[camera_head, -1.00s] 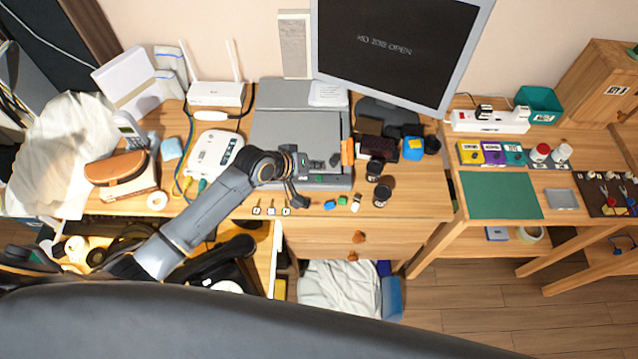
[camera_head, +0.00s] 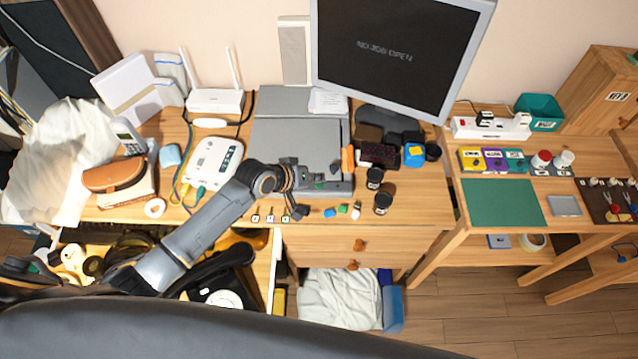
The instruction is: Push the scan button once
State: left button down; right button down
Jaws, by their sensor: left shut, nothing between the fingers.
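The grey scanner (camera_head: 300,139) lies flat on the wooden desk, below and left of the monitor. Its front control strip (camera_head: 338,186) is partly covered by my left arm, and small green spots show on or near it. I cannot tell which one is the scan button. My left gripper (camera_head: 299,212) is small and dark, and it is shut and empty near the scanner's front edge. I cannot tell whether it touches anything. My right gripper is not in view.
The monitor (camera_head: 395,50) reads "NO JOB OPEN". Dark jars (camera_head: 383,203), an orange item (camera_head: 347,158) and small blocks (camera_head: 343,209) lie right of the gripper. Small tags (camera_head: 270,215) lie left of it. An open drawer (camera_head: 276,262) is below.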

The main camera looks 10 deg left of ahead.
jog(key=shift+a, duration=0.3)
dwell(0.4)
pick_arm(q)
jog(key=shift+f, duration=0.4)
jog(key=shift+f, duration=0.4)
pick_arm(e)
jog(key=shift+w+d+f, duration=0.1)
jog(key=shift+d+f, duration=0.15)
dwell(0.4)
pick_arm(q)
jog(key=shift+r+p, duration=0.7)
jog(key=shift+r, duration=0.1)
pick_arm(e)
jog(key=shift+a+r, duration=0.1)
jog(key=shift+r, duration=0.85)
